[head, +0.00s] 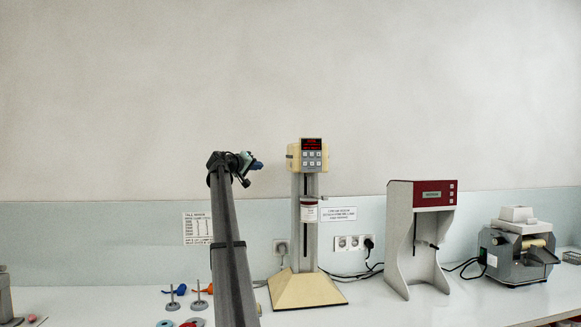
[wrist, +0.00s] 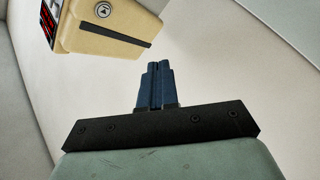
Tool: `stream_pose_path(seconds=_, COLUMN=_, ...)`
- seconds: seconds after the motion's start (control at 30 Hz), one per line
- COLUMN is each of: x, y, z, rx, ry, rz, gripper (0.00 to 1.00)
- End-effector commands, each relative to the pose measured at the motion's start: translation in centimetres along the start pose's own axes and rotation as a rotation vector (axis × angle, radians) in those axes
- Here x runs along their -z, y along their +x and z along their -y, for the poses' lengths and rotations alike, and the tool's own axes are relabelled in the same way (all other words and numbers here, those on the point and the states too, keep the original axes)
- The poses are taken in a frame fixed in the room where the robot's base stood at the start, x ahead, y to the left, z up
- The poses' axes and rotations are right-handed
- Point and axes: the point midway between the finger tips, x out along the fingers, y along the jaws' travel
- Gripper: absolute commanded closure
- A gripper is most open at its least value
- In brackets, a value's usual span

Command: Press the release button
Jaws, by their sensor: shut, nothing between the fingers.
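The cream mill head (head: 293,158) sits on top of a grey column with a cream base, with a red display and a keypad on its front. In the wrist view the cream head (wrist: 110,35) is at the upper left, and a round button with a dark symbol (wrist: 103,10) shows on its side; I cannot tell for sure that it is the release button. My gripper (wrist: 157,66) has its blue fingers shut and empty, below and right of the head and apart from it. In the head view my gripper (head: 259,165) is left of the mill head.
A red and grey machine (head: 400,235) and a grey machine with a roller (head: 515,262) stand to the right. Wall sockets (head: 354,242) with cables are behind. Small stands (head: 172,300) and orange and blue tools lie at the lower left.

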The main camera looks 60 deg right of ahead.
Motion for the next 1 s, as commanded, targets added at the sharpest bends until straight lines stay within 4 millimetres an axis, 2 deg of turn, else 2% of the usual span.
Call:
stream_pose_path(seconds=0.1, x=-0.1, y=0.3, z=-0.6, rx=-0.01, ry=0.002, rz=0.0, gripper=1.0)
stream_pose_path(seconds=0.63, x=-0.3, y=0.6, z=-0.8, rx=-0.01, ry=0.002, rz=0.001, gripper=1.0)
stream_pose_path(seconds=1.0, x=-1.9, y=2.7, z=-2.4, rx=-0.01, ry=0.003, rz=0.001, gripper=1.0)
